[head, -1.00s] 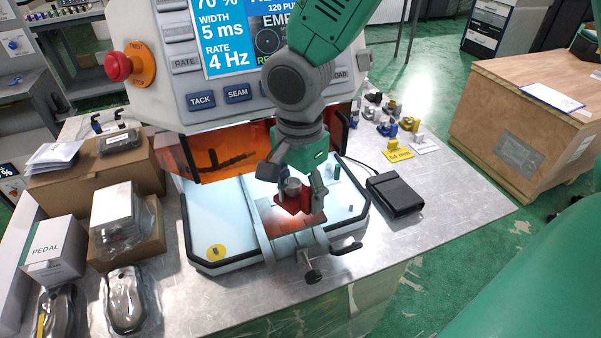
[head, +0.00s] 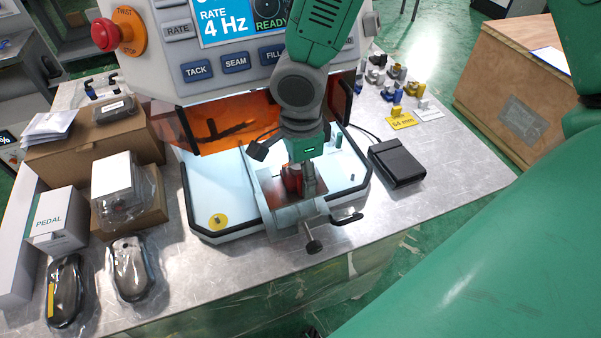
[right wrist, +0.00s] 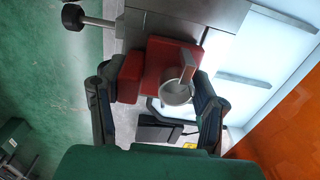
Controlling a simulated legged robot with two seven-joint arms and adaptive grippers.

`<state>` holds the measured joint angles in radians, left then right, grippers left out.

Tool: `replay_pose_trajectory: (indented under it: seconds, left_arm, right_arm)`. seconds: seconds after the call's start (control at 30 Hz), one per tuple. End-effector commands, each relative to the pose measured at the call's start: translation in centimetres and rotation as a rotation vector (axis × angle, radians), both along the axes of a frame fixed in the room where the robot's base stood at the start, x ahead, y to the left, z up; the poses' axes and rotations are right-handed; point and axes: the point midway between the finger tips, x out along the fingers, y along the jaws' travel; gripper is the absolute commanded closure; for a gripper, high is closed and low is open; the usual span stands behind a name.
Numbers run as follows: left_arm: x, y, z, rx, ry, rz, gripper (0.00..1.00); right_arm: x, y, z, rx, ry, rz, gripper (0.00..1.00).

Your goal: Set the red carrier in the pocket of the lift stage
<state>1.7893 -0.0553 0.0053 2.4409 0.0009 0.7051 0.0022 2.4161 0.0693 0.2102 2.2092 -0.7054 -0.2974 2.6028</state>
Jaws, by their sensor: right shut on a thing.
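The red carrier (head: 291,181) is upright between the fingers of my right gripper (head: 285,170), at the lift stage (head: 287,215) in the machine's bright bay. In the right wrist view, the red carrier (right wrist: 172,60) has a wide red block and a grey metal ring with an upright tab. The fingers of the right gripper (right wrist: 157,88) stand on both sides of it. The grey metal stage (right wrist: 205,15) shows just beyond the carrier. The pocket is hidden by the carrier and gripper, so I cannot tell whether the carrier sits in it. My left gripper is not in view.
Orange shield panels (head: 235,122) flank the bay. A clamp knob (head: 314,247) sticks out at the stage's front. A black box (head: 397,162) stands to the right, with several small coloured parts behind it. Cartons and bagged items (head: 130,268) crowd the left bench.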

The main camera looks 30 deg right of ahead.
Motion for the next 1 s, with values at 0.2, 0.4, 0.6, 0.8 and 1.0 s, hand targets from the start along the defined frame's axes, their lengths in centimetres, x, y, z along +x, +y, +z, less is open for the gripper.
replay_pose_trajectory:
  seconds: [0.2, 0.4, 0.6, 0.8, 1.0]
  left_arm:
    - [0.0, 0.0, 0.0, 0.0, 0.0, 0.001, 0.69]
    - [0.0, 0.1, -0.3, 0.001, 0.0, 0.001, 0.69]
    - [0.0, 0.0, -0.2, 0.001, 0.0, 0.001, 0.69]
    - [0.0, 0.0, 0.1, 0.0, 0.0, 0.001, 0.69]
    - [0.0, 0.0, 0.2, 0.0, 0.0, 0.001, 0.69]
  right_arm:
    - [0.0, 0.4, -0.4, -0.004, 0.0, 0.002, 0.78]
    - [0.0, 0.0, -0.9, 0.0, 0.0, 0.0, 0.78]
    - [0.0, -0.3, -0.8, 0.004, 0.0, 0.0, 0.24]
    - [0.0, -0.1, -0.4, 0.002, 0.0, 0.0, 0.24]
    - [0.1, 0.2, 2.6, 0.0, -0.006, -0.001, 0.24]
